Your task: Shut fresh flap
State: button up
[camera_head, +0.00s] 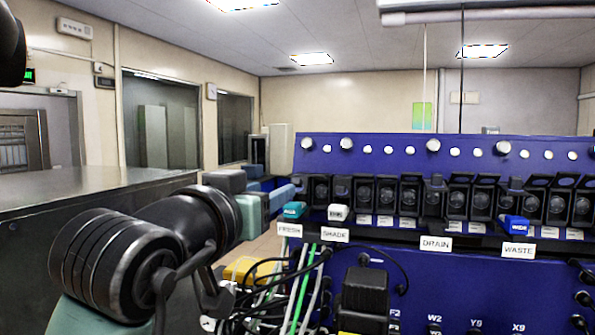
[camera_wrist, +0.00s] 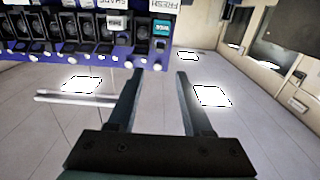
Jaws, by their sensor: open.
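A white label reading FRESH (camera_head: 289,230) is at the left end of the blue panel. A teal block (camera_head: 293,210) sits just above it, beside the first black housing in the row. The teal block also shows in the upside-down wrist view (camera_wrist: 161,28), near a black housing (camera_wrist: 141,32). I cannot tell which part is the fresh flap or how far it stands open.
A white SHADE block (camera_head: 338,213) and a blue block (camera_head: 514,225) sit along the ledge. Several black housings line the blue panel (camera_head: 480,275). Cables and tubes (camera_head: 300,290) hang below the FRESH label. A metal counter (camera_head: 80,190) stands at left.

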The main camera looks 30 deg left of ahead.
aim_at(295, 180)
jog(key=p+x, duration=0.5)
jog(key=x, duration=0.4)
jog(key=shift+w+r, duration=0.15)
jog(key=shift+w, duration=0.2)
jog(key=shift+w+a, duration=0.25)
jog(key=shift+w, duration=0.45)
grip_shut()
jog(key=shift+f, duration=0.3)
